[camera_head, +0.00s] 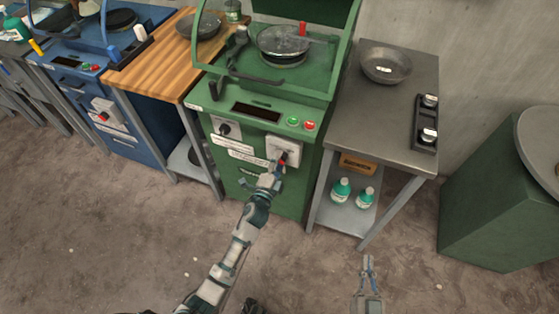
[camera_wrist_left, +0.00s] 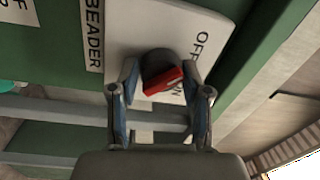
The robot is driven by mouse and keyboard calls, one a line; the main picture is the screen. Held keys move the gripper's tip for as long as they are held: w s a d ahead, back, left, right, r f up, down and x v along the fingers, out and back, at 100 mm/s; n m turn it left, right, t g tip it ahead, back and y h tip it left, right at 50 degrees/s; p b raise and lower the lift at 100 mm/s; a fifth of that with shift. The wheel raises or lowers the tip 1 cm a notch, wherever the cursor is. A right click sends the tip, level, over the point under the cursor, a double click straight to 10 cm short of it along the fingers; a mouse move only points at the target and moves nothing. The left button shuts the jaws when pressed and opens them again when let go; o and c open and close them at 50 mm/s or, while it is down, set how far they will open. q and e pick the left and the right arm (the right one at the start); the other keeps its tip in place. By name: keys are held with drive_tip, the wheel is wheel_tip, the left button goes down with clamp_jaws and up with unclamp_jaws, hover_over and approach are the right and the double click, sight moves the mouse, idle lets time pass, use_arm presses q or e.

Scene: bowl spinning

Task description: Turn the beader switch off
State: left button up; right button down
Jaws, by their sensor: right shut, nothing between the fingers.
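The beader switch is a round dark knob with a red handle (camera_wrist_left: 163,82) on a white plate marked BEADER, with OFF at the upper right and part of ON below. The red handle lies tilted, its right end higher. In the head view the switch (camera_head: 283,158) is on the front of the green machine. My left gripper (camera_head: 275,170) reaches up to it. In the left wrist view its fingers (camera_wrist_left: 160,78) stand on either side of the knob; I cannot tell whether they press on it. My right gripper (camera_head: 368,263) is shut and empty, low over the floor.
The green machine (camera_head: 225,165) also has another dark knob (camera_head: 224,129) at left and green and red buttons (camera_head: 301,124). A metal table (camera_head: 365,95) with a pan (camera_head: 386,65) stands right of it. A wooden-topped table (camera_head: 150,62) and a blue machine (camera_head: 75,105) stand left.

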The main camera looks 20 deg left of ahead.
use_arm(q)
drive_tip(key=shift+o, duration=1.3)
drive_tip(key=shift+a+f, duration=0.1)
drive_tip(key=shift+f, duration=0.15)
drive_tip(key=shift+r, duration=0.1)
drive_tip(key=shift+s, duration=0.1)
drive_tip(key=s+f, duration=0.1)
drive_tip(key=s, duration=1)
drive_tip(key=shift+s+a, duration=0.2)
drive_tip(key=shift+s, duration=0.15)
